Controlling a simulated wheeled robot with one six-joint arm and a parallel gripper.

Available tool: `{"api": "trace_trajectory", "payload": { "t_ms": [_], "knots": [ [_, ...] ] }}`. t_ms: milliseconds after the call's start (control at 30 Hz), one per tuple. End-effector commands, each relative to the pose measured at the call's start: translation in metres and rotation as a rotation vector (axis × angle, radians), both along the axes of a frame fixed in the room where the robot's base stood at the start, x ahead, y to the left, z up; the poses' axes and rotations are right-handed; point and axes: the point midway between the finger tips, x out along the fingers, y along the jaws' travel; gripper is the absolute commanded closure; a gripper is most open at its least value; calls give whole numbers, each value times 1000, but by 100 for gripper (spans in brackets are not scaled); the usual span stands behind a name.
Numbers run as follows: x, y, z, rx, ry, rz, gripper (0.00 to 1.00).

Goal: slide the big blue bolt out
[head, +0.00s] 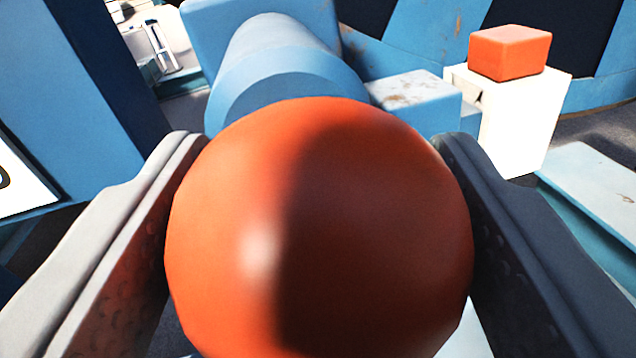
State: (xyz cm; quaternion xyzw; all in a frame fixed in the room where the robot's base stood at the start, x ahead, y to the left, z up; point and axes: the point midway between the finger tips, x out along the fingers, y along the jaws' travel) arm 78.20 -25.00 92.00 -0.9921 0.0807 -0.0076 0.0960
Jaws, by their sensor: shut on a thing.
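A large orange ball-shaped knob (225,215) fills the middle of the head view. My gripper (318,225) is shut on it, with one grey jaw against its left side and the other against its right side. Behind the knob is a thick blue cylinder (285,50), which looks like the big bolt. It runs away from me, up and slightly left. The knob hides its near end, so I cannot see how the two join.
A blue block (415,92) with worn paint sits right of the cylinder. A white post (520,120) with an orange block (510,52) on top stands further right. A blue upright (85,100) rises at left. A pale blue ledge (595,190) lies at right.

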Motion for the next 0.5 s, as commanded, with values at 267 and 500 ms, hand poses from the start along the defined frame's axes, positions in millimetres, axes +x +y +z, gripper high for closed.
{"api": "trace_trajectory", "payload": {
  "t_ms": [267, 500],
  "knots": [
    [-35, -1, 0, 0, 0, -1, 81],
    [-37, -1, -1, 0, 1, 0, 81]
  ]
}}
